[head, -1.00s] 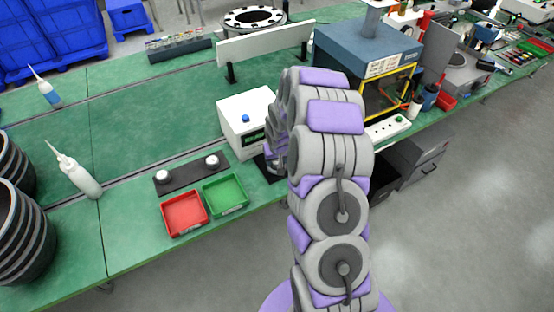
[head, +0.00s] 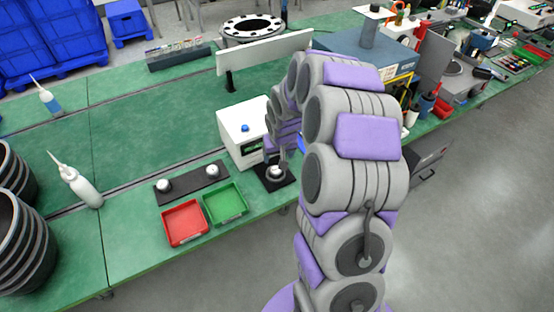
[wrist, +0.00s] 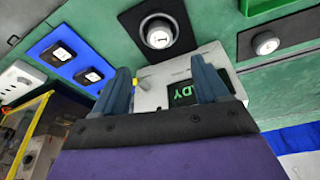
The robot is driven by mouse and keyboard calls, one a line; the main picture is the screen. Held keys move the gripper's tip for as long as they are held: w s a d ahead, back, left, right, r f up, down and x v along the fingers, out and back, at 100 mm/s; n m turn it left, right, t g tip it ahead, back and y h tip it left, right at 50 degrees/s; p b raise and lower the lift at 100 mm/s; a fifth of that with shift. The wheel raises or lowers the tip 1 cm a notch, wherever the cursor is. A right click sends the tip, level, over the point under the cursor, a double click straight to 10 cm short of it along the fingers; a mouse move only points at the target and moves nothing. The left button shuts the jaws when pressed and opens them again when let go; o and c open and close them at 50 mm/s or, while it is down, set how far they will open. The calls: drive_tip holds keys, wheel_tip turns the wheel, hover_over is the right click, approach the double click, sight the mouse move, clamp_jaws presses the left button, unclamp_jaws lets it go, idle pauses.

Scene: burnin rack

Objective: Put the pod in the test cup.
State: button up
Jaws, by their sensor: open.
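The test cup (wrist: 146,24) is a round grey-rimmed holder on a black square pad (head: 264,184) beside the white tester box (head: 238,130). A white round pod (wrist: 158,36) shows inside its rim in the wrist view; it also shows in the head view (head: 275,173). Two more white round pods, left (head: 163,186) and right (head: 212,172), sit on a dark strip. My gripper (wrist: 160,65) is open, with nothing between its fingers. In the head view it is just above and beside the cup, partly hidden by my arm. I cannot tell its exact height above the cup.
A red tray (head: 185,223) and a green tray (head: 225,204) lie at the bench's front edge. The tester's screen (wrist: 186,94) shows green letters. A blue plate (wrist: 75,66) with black square pieces shows in the wrist view. White bottles stand at left; the bench's middle is clear.

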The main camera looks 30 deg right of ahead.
drive_tip(key=s+a+r+n+g, duration=0.1)
drive_tip(key=s+a+r, duration=0.3)
drive_tip(key=s+r, duration=0.25)
drive_tip(key=s+a+r+g, duration=0.1)
drive_tip(key=s+a+r, duration=0.4)
drive_tip(key=s, duration=0.2)
drive_tip(key=s+a+r+g, duration=0.1)
drive_tip(key=s+a+r, duration=0.1)
drive_tip(key=s, duration=0.9)
drive_tip(key=s+a+r+n+g, duration=0.1)
drive_tip(key=s+a+r+g, duration=0.1)
drive_tip(key=s, duration=1)
drive_tip(key=shift+a+r+n+y, duration=0.35)
drive_tip(key=shift+a+r, duration=0.3)
drive_tip(key=shift+a, duration=0.6)
